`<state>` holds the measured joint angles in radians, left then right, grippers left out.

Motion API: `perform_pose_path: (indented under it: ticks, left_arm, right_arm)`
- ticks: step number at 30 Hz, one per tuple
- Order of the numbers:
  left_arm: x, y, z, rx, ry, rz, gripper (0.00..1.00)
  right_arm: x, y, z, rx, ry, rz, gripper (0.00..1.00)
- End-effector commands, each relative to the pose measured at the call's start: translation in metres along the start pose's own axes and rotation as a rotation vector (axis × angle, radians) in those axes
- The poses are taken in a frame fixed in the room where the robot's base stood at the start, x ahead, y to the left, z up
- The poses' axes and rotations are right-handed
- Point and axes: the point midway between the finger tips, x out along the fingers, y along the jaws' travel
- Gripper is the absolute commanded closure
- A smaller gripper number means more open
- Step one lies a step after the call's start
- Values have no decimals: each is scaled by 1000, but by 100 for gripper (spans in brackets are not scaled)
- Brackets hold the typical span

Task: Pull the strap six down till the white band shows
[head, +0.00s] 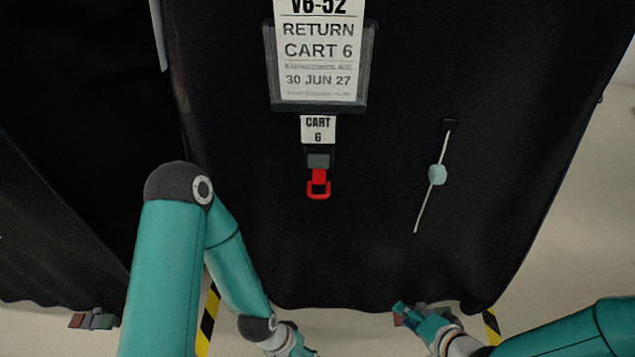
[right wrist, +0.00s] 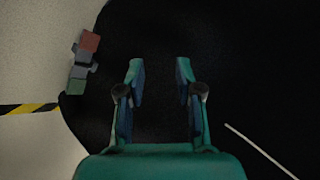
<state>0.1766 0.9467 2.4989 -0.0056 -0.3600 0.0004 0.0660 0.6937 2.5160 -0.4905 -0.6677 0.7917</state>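The strap for cart six (head: 319,160) hangs on the front of a black cart cover, below a small white "CART 6" tag (head: 318,129). A short dark grey piece shows, ending in a red loop (head: 318,187). My right gripper (head: 408,314) is low at the cover's bottom edge, below and right of the loop and apart from it. In the right wrist view its fingers (right wrist: 160,66) are spread with nothing between them. My left gripper (head: 294,347) is at the bottom edge of the head view, below the loop. Its fingers are mostly cut off.
The black cover (head: 250,220) carries a framed "RETURN CART 6" card (head: 320,55) above the strap. A pale cord with a light blue toggle (head: 437,174) hangs right of it. Another black-covered cart (head: 60,200) stands left. Yellow-black tape (head: 208,320) marks the floor.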

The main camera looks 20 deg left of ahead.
Motion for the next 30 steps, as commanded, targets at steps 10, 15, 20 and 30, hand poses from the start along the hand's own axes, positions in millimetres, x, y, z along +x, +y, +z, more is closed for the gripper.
perform_pose_path:
  ticks: [10,15,20,30]
  left_arm:
    - [-48,17,0,0,0,0,46]
    - [-51,18,0,0,0,0,46]
    - [-46,17,0,0,0,0,46]
    - [-30,11,0,0,0,0,46]
  right_arm:
    - [-115,-205,-13,246,-120,-553,65]
    - [-134,-231,-3,289,-199,-625,65]
    - [-124,-240,0,294,-210,-632,65]
    - [-70,-278,7,292,-210,-630,65]
